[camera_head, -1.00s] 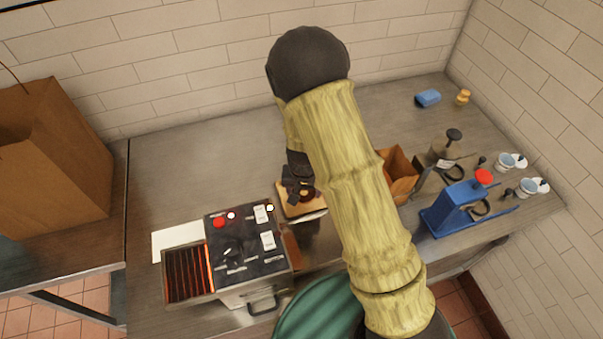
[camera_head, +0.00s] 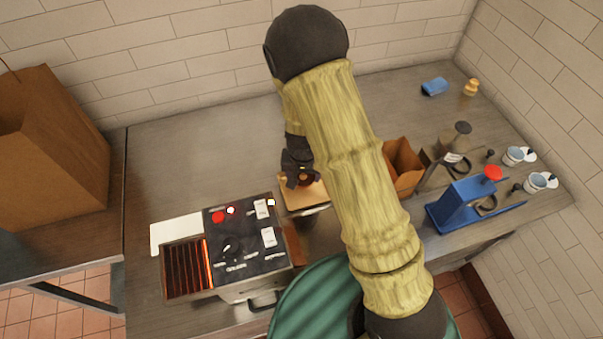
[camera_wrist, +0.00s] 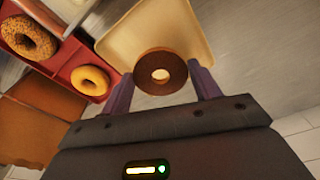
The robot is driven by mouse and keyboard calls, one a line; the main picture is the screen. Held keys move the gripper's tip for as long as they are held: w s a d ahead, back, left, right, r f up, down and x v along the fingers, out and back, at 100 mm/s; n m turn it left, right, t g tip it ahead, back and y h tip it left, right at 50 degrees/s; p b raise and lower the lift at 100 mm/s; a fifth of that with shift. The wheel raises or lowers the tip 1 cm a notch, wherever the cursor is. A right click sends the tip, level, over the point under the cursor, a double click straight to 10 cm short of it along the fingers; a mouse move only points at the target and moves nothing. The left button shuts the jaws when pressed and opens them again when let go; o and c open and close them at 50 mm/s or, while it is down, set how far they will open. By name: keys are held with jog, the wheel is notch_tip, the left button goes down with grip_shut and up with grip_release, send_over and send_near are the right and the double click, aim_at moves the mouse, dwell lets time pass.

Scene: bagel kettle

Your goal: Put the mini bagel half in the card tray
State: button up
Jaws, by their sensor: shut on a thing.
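The mini bagel half is a dark brown ring (camera_wrist: 160,73) between the two purple fingers of my gripper (camera_wrist: 161,84). My gripper is shut on it. In the head view my gripper (camera_head: 300,178) and the bagel half (camera_head: 306,180) are over a pale board (camera_head: 290,203); I cannot tell how high above it. The card tray seems to be the open brown card box (camera_head: 405,180) right of my arm. A brown panel (camera_wrist: 35,110) at the wrist view's lower left looks like part of it. My arm hides the counter between board and box.
A red tray (camera_wrist: 63,67) beside the board holds a seeded bagel (camera_wrist: 28,38) and a plain one (camera_wrist: 90,80). A toaster (camera_head: 245,240) with glowing slots stands left of the board. A blue device (camera_head: 468,205) and cups (camera_head: 514,156) stand right. The back-left counter is clear.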

aim_at(303, 190)
jog(key=shift+d+f+b, duration=0.25)
jog(key=shift+f+b, duration=0.45)
jog(key=shift+f, duration=0.15)
jog(key=shift+a+f+b, duration=0.1)
jog(key=shift+f+b, duration=0.65)
jog(key=shift+f, duration=0.05)
jog(key=shift+a+f+b, duration=0.1)
jog(key=shift+f+b, duration=0.85)
jog(key=shift+f, duration=0.1)
